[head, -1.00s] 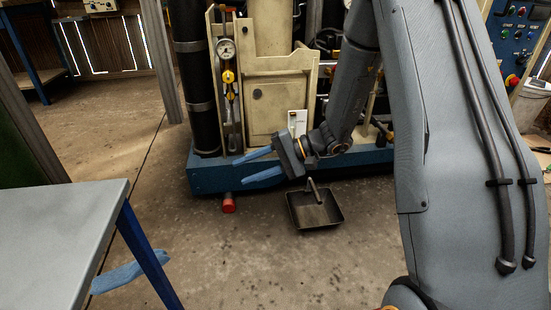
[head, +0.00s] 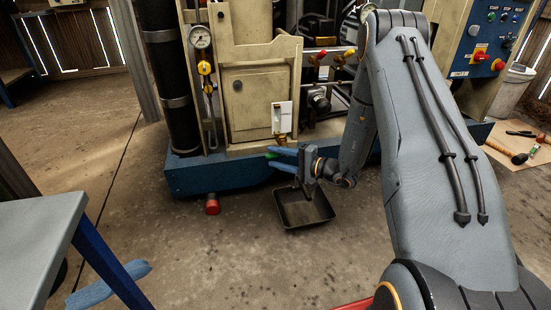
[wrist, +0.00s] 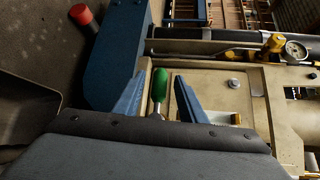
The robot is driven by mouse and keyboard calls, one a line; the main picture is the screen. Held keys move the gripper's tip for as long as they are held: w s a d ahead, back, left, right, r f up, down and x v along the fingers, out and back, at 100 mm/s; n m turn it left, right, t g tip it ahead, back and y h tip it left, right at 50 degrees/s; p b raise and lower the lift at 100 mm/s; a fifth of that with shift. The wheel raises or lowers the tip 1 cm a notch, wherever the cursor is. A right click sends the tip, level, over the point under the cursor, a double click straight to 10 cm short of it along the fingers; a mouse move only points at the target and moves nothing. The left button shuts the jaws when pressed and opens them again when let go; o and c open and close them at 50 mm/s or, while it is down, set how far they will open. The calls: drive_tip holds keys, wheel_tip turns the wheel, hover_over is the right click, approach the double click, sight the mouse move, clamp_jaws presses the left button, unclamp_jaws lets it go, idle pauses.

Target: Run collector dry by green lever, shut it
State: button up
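The green lever (wrist: 159,86) shows in the wrist view between the two blue fingers of my gripper (wrist: 160,92). Clear gaps show on both sides of it, so the fingers are open around it and not closed on it. In the head view my gripper (head: 284,158) is low at the compressor's front, and a bit of the green lever (head: 272,155) shows by the fingertips. A black drip tray (head: 304,222) lies on the floor below my gripper. The lever's valve body and the collector are mostly hidden or cannot be made out.
The compressor's blue base (head: 215,178) runs close to my gripper. A red-capped stub (head: 212,205) sticks out at its foot. A pressure gauge (head: 200,37) with yellow fittings is upper left. A grey table (head: 30,235) stands left, a blue control panel (head: 490,42) right.

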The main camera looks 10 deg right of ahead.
drive_tip(key=shift+b+x, duration=0.35)
drive_tip(key=shift+x, duration=0.95)
drive_tip(key=shift+d, duration=0.15)
